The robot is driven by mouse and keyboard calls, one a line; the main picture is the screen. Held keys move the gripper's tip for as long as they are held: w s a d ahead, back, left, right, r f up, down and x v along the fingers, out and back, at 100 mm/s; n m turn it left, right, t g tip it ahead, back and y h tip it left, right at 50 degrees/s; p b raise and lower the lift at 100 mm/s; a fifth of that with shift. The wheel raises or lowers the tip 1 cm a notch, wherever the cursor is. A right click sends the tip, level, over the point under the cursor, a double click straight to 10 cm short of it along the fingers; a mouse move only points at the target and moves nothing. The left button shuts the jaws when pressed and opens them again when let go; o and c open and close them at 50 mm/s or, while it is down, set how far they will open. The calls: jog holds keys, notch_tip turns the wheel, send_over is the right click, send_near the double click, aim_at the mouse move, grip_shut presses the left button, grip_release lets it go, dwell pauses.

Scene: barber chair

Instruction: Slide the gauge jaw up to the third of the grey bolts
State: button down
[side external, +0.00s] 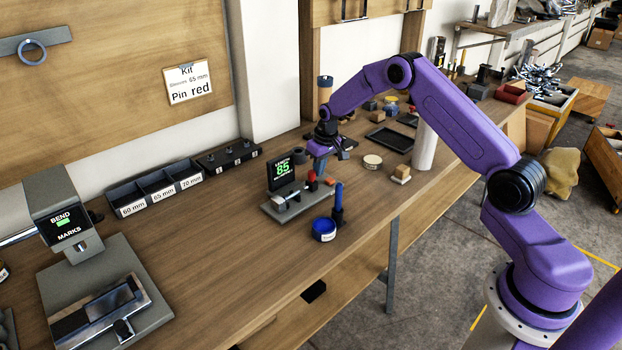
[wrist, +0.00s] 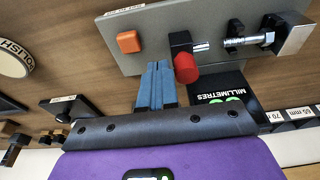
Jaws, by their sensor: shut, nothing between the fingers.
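The gauge (side external: 284,213) is a grey plate on the bench with a black display (side external: 282,172) reading 85 in green. Its sliding jaw is a dark block with a red knob (wrist: 187,68), also visible in the side view (side external: 311,178). A grey bolt (wrist: 245,41) lies between the sliding jaw and the metal end block (wrist: 292,36); whether it touches both is unclear. An orange button (wrist: 129,41) sits at the plate's other end. My gripper (wrist: 155,66) is shut and empty, its blue fingers beside the red knob, on the orange button's side. Contact with the jaw is unclear.
Bins (side external: 161,200) labelled 60, 65 and 70 mm stand along the wall, beside a dark rack (side external: 230,156) with black pegs. A blue-rimmed round container (side external: 323,229) and a blue upright post (side external: 338,203) stand right of the gauge. A bending press (side external: 66,218) is at left.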

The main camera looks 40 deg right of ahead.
aim_at(310, 173)
jog(key=shift+a, duration=1.95)
jog(key=shift+d, duration=0.15)
jog(key=shift+d, duration=0.45)
jog(key=shift+d+r, duration=0.15)
jog(key=shift+r, duration=0.1)
jog(key=shift+d+r, duration=0.1)
jog(key=shift+r, duration=3.65)
